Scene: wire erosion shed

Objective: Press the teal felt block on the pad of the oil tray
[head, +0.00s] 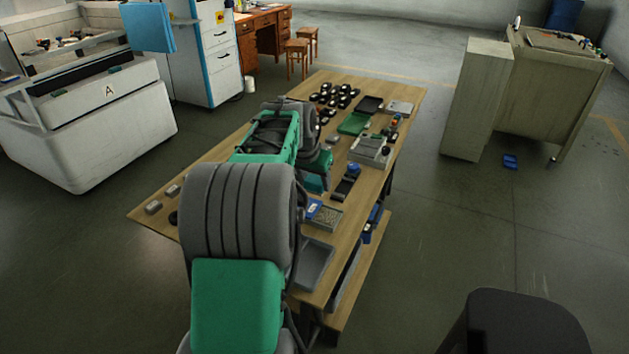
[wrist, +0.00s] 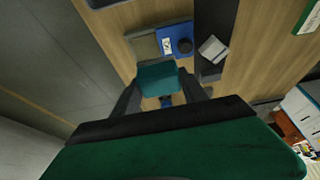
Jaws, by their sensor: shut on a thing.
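In the wrist view the teal felt block (wrist: 158,78) sits between the two dark fingers of my gripper (wrist: 160,95), which is shut on it. The block hangs over the wooden table. A small teal patch just beyond my arm in the head view looks like the same block (head: 315,184); my arm hides the fingers there. I cannot tell for certain which tray is the oil tray, and no pad is clearly visible. A dark grey tray (head: 316,262) lies at the table's near end. Whether the block touches anything below is unclear.
A blue-labelled item (wrist: 168,41) lies close to the block in the wrist view.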

